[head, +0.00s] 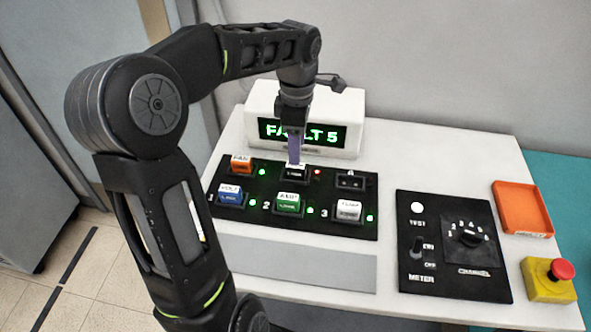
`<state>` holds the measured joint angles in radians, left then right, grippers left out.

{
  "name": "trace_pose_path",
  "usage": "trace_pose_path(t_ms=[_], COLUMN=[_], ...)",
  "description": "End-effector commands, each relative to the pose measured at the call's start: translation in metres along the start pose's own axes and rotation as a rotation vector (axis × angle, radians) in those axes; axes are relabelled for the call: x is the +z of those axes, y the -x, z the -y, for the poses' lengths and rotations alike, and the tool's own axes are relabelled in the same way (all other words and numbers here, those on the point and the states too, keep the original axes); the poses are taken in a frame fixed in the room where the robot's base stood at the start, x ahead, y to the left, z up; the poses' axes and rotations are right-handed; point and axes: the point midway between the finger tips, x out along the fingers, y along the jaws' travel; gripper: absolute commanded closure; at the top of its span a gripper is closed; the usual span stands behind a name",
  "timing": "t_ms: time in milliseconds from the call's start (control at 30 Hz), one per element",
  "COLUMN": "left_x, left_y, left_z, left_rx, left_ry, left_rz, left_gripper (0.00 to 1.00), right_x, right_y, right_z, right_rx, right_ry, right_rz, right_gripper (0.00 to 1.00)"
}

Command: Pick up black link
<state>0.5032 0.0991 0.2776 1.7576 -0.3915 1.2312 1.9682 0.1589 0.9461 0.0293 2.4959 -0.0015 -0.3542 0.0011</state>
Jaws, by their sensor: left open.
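The black link (295,174) sits in the back row of the black panel (232,207), in the middle, with a white label on top. My left gripper (295,152) points down right over it, its purple-tinted fingers at the link's top and partly hiding it. The gripper is open; I cannot tell whether the fingers touch the link. A red light (317,172) is lit to the link's right. My right gripper is not in view.
An empty-looking socket (350,182) is at back right. A display (345,107) reads "FAULT 5".

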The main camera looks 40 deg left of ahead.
Motion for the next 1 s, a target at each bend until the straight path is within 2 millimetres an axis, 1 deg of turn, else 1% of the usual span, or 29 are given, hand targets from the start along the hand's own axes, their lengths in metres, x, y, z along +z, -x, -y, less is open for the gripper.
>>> trace_pose_path(t_ms=[100, 200, 467, 567, 667, 833, 900, 1000], left_x=[-0.001, 0.000, 0.000, 0.000, 0.000, 0.001, 0.001, 0.002], left_y=[-0.013, -0.020, -0.021, -0.025, -0.035, -0.061, -0.069, -0.073], left_z=[0.000, 0.000, 0.000, 0.000, 0.001, 0.000, 0.000, -0.001], left_rx=[-0.003, -0.001, 0.000, -0.002, -0.005, -0.005, -0.003, -0.001], left_ry=[0.000, 0.000, 0.000, 0.000, 0.001, 0.000, 0.000, -0.001], left_rz=[-0.001, -0.001, 0.000, 0.000, 0.000, -0.001, 0.000, 0.001], left_gripper=[0.53, 0.53, 0.53, 0.53, 0.53, 0.53, 0.53, 0.53], right_x=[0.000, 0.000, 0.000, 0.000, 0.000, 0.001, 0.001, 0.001], right_y=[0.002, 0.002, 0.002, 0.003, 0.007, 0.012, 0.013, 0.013], right_z=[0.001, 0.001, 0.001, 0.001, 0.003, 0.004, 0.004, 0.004], right_rx=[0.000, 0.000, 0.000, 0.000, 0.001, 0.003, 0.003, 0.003], right_ry=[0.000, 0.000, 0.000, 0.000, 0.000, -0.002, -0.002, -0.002], right_rz=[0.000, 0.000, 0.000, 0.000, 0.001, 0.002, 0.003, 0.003], right_gripper=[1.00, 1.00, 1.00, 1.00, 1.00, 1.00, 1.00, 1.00])
